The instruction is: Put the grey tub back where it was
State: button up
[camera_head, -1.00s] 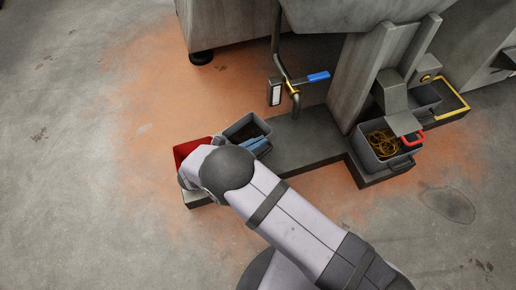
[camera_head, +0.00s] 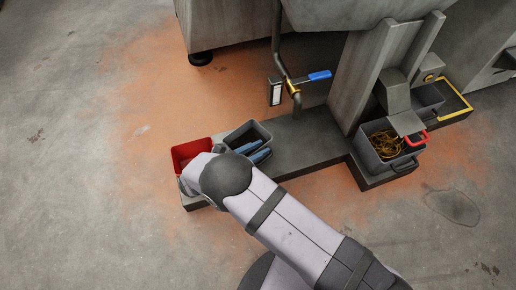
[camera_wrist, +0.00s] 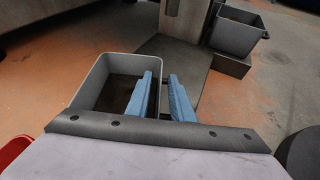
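A grey tub (camera_head: 262,127) stands on the low dark ledge beside a red tub (camera_head: 195,147). It also shows in the wrist view (camera_wrist: 95,72), empty where I can see in. My gripper (camera_wrist: 163,90) has two blue fingers, apart, at the tub's right wall. The left finger lies over the tub's inside and the right finger lies beyond that wall. I see a gap between them. A second grey tub (camera_head: 376,160), holding yellow cord, stands at the right.
The ledge (camera_head: 308,150) carries the grey and red tubs. A pipe with a blue-handled valve (camera_head: 318,76) rises behind them. A red loop handle (camera_head: 417,138) is by the cord tub. A yellow-edged tray (camera_head: 455,92) lies far right. The left floor is open.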

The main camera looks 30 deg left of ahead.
jog(key=shift+r, duration=0.1)
jog(key=shift+s+r, duration=0.15)
jog(key=shift+r, duration=0.05)
jog(key=p+v, duration=0.5)
jog(key=v, duration=0.6)
jog(key=shift+s+a, duration=0.2)
jog(key=shift+s, duration=0.1)
jog(key=shift+w, duration=0.1)
